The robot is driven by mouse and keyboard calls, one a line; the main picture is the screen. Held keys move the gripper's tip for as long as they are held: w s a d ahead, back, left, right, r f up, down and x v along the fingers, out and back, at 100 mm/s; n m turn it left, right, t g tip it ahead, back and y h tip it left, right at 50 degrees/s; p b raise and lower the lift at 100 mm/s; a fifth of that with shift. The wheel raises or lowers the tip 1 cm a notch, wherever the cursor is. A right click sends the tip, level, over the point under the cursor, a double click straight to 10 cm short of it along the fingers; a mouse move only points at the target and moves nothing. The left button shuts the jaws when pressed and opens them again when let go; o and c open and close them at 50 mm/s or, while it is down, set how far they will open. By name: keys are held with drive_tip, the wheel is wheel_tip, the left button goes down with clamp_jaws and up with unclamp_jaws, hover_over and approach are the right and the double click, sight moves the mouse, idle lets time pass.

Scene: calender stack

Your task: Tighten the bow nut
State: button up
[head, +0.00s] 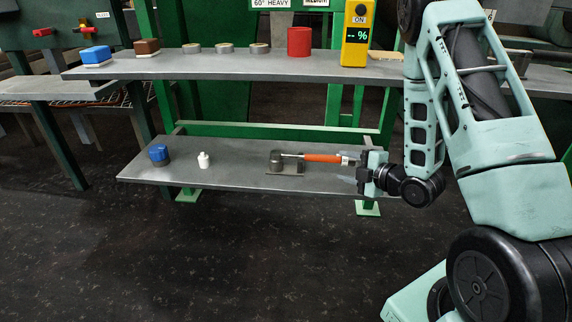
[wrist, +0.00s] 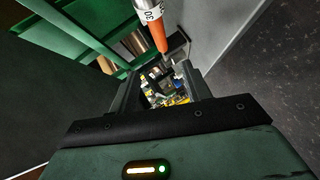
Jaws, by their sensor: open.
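An orange-handled tool (head: 322,158) lies along the lower grey shelf (head: 230,175). A thin metal shaft runs from its left end to a dark, round metal block (head: 276,160). Its right end has a pale band. My gripper (head: 360,172) is at that right end. In the wrist view the orange handle (wrist: 158,35) with its white lettered band comes down from the top, just beyond the fingers of my gripper (wrist: 162,82). The jaws are apart, and I see no handle gripped between them. I cannot pick out a bow nut in either view.
A blue-topped item (head: 158,154) and a white bottle (head: 203,160) stand left on the lower shelf. The upper shelf (head: 190,67) overhangs behind, with a red cylinder (head: 299,41) and a yellow meter (head: 356,35). Green uprights stand behind. The dark floor in front is clear.

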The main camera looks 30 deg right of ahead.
sight(316, 158)
drive_tip(key=b+x, duration=0.1)
drive_tip(key=x, duration=0.6)
drive_tip(key=shift+w+b, duration=0.3)
drive_tip(key=shift+b, duration=0.05)
drive_tip(key=b+x, duration=0.1)
drive_tip(key=x, duration=0.1)
drive_tip(key=b+x, duration=0.1)
drive_tip(key=x, duration=0.1)
drive_tip(key=shift+w+f, duration=0.1)
drive_tip(key=shift+f, duration=0.2)
drive_tip(key=shift+w+a, duration=0.1)
drive_tip(key=shift+w, duration=0.3)
clamp_jaws()
